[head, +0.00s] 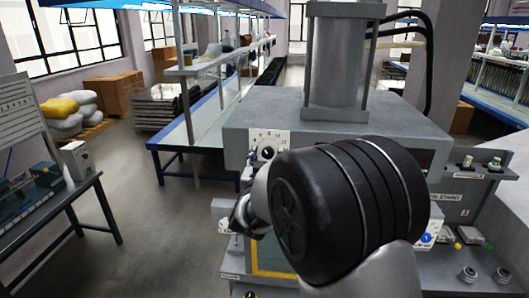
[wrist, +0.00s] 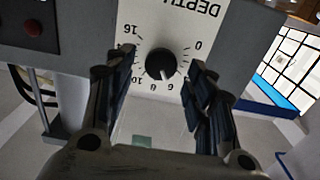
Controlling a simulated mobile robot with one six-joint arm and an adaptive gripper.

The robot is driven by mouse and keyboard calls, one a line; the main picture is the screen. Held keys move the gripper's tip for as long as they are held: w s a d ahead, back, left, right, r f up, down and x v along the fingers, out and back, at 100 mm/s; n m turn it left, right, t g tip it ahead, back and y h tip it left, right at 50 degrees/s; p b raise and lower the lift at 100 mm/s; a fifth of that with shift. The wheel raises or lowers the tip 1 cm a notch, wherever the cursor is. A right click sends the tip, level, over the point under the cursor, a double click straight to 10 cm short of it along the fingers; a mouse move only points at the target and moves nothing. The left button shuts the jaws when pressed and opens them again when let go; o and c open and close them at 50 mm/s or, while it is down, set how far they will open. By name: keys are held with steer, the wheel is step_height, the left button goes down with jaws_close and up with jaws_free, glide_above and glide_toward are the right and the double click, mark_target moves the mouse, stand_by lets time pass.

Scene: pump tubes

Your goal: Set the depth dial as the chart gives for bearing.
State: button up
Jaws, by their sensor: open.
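The depth dial is a round black knob (wrist: 160,64) on a white plate (wrist: 187,22) marked DEPTH. It appears upside down in the wrist view, with 16 at the left end of the scale and 0 at the right. A pale pointer mark on the knob points down in that view, near a 6-like figure; the exact reading is unclear. My gripper (wrist: 160,69) is open, its fingers on either side of the knob with gaps showing. In the head view the dial (head: 267,152) is on the press front, above my gripper. A chart-like board (head: 15,105) stands far left, its text unreadable.
The grey press (head: 345,115) carries a thick cylinder on top. A red button (wrist: 33,28) is left of the dial in the wrist view. A dark bench (head: 60,195) stands left, a fixture stand (head: 465,185) right. Open floor (head: 150,220) lies between the bench and press.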

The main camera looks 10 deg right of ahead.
mark_target(268, 153)
steer(key=shift+x, duration=1.1)
steer(key=shift+c, duration=0.5)
steer(key=c, duration=0.9)
